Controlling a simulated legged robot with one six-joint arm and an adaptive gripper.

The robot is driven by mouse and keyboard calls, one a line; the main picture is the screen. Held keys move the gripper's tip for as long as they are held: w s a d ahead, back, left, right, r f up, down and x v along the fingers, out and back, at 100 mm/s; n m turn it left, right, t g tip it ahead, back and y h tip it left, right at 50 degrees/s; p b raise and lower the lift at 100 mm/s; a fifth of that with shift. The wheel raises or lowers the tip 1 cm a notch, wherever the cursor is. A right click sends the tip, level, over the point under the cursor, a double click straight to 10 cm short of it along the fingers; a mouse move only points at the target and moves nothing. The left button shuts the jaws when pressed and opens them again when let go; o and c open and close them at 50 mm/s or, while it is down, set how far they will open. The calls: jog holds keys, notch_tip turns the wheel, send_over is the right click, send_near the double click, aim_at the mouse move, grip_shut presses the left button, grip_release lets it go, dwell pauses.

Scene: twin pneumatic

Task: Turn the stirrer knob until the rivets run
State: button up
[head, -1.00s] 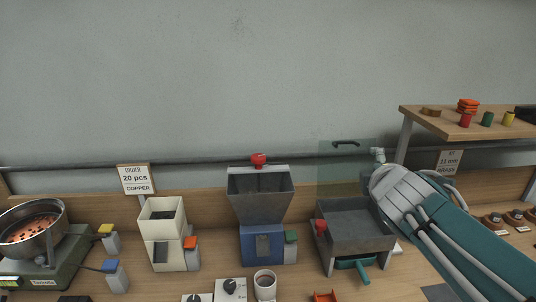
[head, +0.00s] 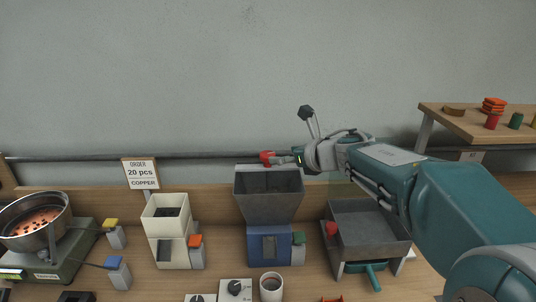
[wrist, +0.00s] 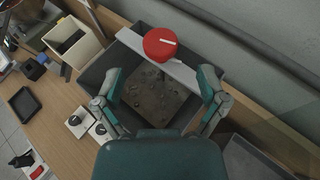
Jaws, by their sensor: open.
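The red stirrer knob (head: 266,157) sits above the back of a grey metal hopper (head: 268,204) on a blue base. In the wrist view the knob (wrist: 160,43) has a white mark on top and sits on a pale crossbar. My gripper (head: 288,158) is just right of the knob in the head view. In the wrist view its two fingers (wrist: 162,75) are spread wide and empty, with the knob ahead between their lines, not gripped. Small bits lie in the hopper (wrist: 155,97) below.
A pan of copper-coloured pieces (head: 38,222) stands at far left, beside a cream hopper (head: 165,228). A grey tray (head: 366,222) with a teal handle stands right. A cup (head: 271,287) and dial box (head: 235,290) are in front. A wall rail runs behind.

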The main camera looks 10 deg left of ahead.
aim_at(269, 154)
jog(key=x, duration=0.6)
jog(key=shift+w+a+f, duration=0.1)
jog(key=shift+w+a, duration=0.2)
jog(key=shift+c, duration=0.3)
jog(key=c, duration=1.1)
